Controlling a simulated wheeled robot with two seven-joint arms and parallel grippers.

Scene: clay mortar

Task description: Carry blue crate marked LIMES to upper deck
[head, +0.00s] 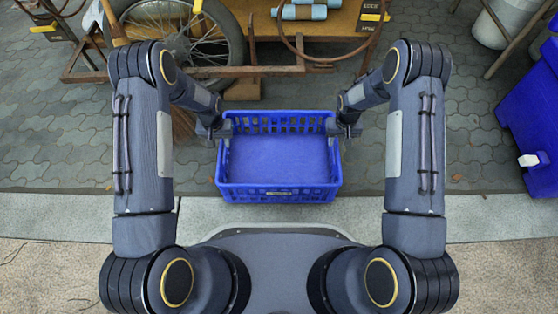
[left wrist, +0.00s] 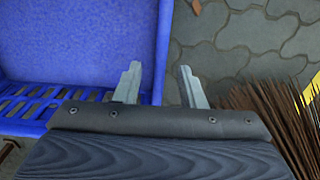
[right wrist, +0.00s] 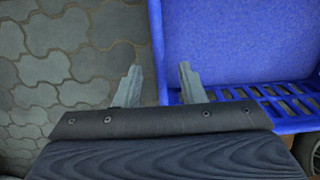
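The empty blue crate (head: 280,194) is in front of me in the head view, with slotted walls and a small label on its near side, too small to read. My left gripper (head: 222,130) is at its left wall, fingers open on either side of the rim (left wrist: 162,50). My right gripper (head: 338,130) is at its right wall, fingers open on either side of that rim (right wrist: 156,45). Gaps show between fingers and rims. A wooden deck (head: 345,20) of a cart lies beyond the crate; I cannot tell whether it is the upper deck.
A spoked wheel (head: 190,40) and a rusty frame bar (head: 250,71) stand behind the crate. A blue bin (head: 530,120) and a grey bucket (head: 500,22) are at right. Brown bristles (left wrist: 265,110) lie beside my left gripper.

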